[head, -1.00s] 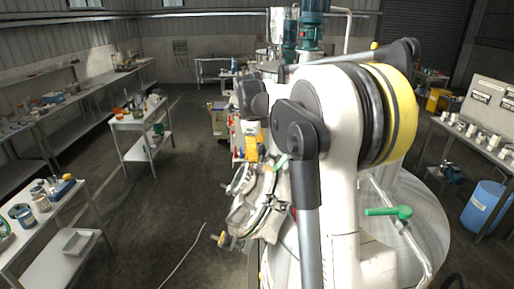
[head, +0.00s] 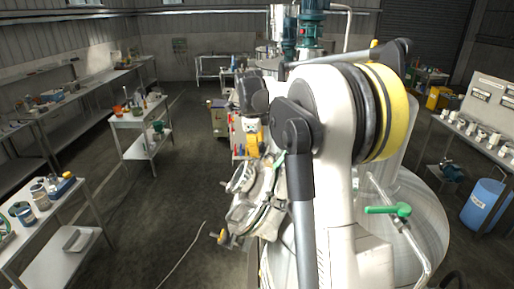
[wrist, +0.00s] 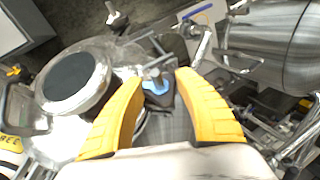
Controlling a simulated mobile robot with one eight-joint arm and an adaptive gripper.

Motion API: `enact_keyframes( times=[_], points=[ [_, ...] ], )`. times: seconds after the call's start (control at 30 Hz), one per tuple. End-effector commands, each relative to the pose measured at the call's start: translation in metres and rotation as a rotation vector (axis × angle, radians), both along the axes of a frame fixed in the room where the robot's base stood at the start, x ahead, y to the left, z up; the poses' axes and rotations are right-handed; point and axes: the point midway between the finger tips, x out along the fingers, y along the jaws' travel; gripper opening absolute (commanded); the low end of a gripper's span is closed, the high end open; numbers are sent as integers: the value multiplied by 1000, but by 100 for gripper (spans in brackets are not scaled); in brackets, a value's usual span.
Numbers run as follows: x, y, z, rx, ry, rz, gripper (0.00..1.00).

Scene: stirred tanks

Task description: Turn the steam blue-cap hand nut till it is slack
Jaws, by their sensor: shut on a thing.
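The blue-cap hand nut (wrist: 155,87) shows in the wrist view between the tips of my gripper (wrist: 156,92). The two yellow fingers reach in from both sides, and my gripper is shut on it. The nut sits beside a round metal lid with a dark disc (wrist: 76,80). In the head view my gripper (head: 253,150) points down over the metal fittings (head: 255,205) beside the tank; the nut is hidden there.
A large steel vessel (wrist: 278,50) and pipework stand at the right of the wrist view. In the head view a green-handled valve (head: 390,210) is at the right, and a cart (head: 140,123) stands left across open floor.

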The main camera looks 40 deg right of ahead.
Motion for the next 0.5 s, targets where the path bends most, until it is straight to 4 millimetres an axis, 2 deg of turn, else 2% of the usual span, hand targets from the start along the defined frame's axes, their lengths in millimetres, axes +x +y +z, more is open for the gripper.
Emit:
enact_keyframes(
  times=[0.5],
  points=[
    [0, 0, 0, 208, 273, 212, 10]
  ],
)
